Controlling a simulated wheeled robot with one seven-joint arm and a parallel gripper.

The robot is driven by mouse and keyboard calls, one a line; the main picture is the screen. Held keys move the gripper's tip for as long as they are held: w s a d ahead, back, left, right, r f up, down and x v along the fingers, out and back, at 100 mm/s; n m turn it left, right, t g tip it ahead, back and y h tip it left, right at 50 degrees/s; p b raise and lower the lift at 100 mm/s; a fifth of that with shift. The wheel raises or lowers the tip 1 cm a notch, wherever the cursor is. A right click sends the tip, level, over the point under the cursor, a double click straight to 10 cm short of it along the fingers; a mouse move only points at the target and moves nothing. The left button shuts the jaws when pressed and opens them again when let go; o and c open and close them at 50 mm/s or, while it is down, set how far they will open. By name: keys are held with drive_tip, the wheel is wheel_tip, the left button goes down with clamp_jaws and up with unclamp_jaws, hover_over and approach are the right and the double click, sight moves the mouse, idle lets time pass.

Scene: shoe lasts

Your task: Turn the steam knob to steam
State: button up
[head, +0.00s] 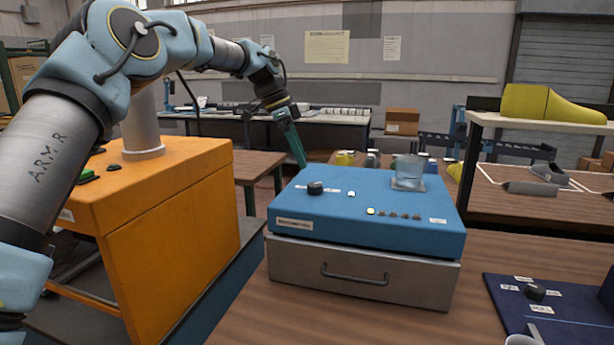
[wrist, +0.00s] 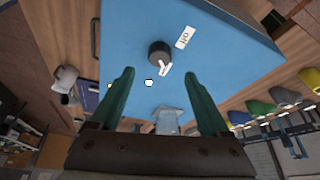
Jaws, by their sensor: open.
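The black round knob (head: 315,187) stands on top of the blue box (head: 375,235), near its left back side. It also shows in the wrist view (wrist: 159,52), with a pale mark on its lower edge. A white label (wrist: 185,37) beside it seems to read "OFF"; a second small label (wrist: 164,71) lies by the knob's lower edge and is too small to read. My gripper (head: 301,162) is at the box's back left, above and apart from the knob. Its two green fingers (wrist: 158,72) are spread wide with nothing between them.
A row of small buttons (head: 395,213) runs along the front of the top. A grey drawer (head: 362,275) is below. A dark blue panel with another knob (head: 535,292) lies at the right. An orange cabinet (head: 165,220) is left.

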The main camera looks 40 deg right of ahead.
drive_tip(key=shift+v, duration=1.45)
